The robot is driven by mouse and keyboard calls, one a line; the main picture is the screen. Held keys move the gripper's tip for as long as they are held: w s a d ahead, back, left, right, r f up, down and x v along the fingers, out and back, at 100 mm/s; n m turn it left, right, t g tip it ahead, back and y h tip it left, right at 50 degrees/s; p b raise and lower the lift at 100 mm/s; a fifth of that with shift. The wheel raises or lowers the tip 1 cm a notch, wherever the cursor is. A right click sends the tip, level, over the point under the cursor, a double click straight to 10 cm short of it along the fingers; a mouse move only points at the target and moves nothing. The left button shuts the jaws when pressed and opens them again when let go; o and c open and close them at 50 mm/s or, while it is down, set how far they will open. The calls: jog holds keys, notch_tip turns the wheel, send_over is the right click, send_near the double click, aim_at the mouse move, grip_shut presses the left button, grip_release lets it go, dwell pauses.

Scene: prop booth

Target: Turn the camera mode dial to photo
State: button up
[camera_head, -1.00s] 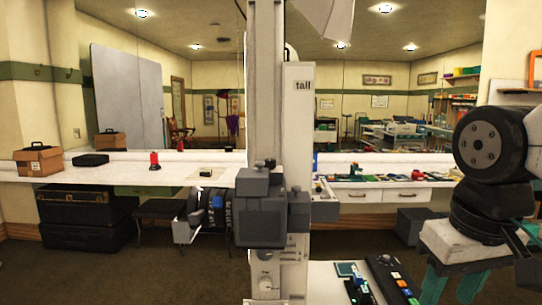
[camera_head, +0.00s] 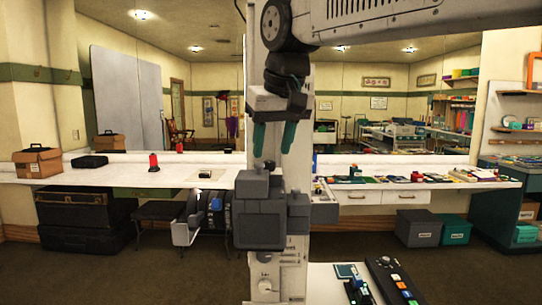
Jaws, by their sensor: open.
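My gripper (camera_head: 273,140) is open and empty, with its two teal fingers pointing down in the upper middle of the view. It hangs in front of the white column, just above a grey boxy device (camera_head: 260,222) that looks like a camera. A gap shows between the fingertips and the top of the device. A small pale round knob (camera_head: 265,284) with a mark sits on the white panel below the device. I cannot tell whether this knob is the mode dial or what its setting is. No readable photo label shows.
A white column (camera_head: 297,180) stands behind the device. A white counter (camera_head: 110,177) runs along the mirrored wall. A dark panel with coloured buttons (camera_head: 393,280) lies on a white surface at the lower right. Open floor lies at the left front.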

aim_at(268, 162)
jog(key=shift+x, duration=1.5)
grip_shut()
jog(key=m, duration=0.2)
jog(key=m+h, duration=0.2)
jog(key=m, duration=0.1)
jog(key=shift+a+m, duration=0.3)
jog(key=m+h, duration=0.1)
jog(key=m, duration=0.2)
jog(key=m+h, duration=0.1)
jog(key=m, duration=0.1)
jog(key=shift+a+m, duration=0.2)
jog(key=shift+m, duration=0.2)
jog(key=shift+m+g, duration=0.3)
